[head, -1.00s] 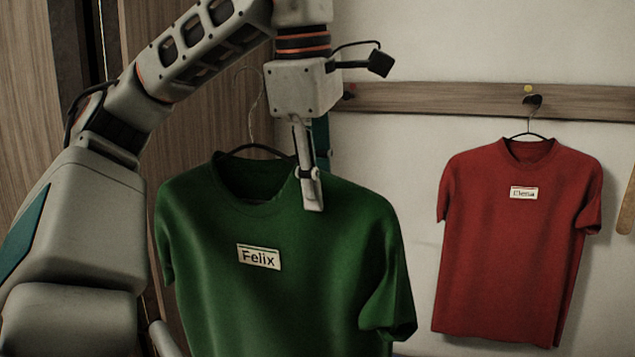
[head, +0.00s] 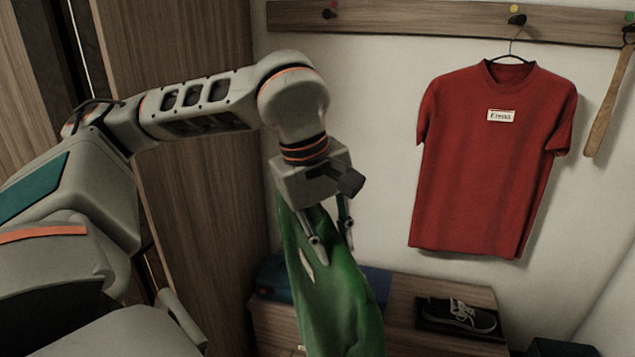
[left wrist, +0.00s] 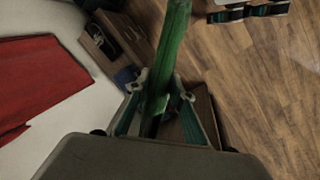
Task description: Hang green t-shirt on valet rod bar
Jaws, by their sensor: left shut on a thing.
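The green t-shirt (head: 335,290) hangs from my left gripper (head: 331,247) in the head view, turned nearly edge-on and blurred. My left gripper is shut on it. In the left wrist view the green t-shirt (left wrist: 174,45) runs as a narrow strip between the fingers (left wrist: 160,98). Its hanger cannot be made out. The valet rod bar cannot be identified in these views. My right gripper is out of view.
A red t-shirt (head: 490,165) hangs on a wooden peg rail (head: 420,20) at the right. A wooden wardrobe panel (head: 175,190) stands left. Open floor (left wrist: 265,75) shows in the wrist view.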

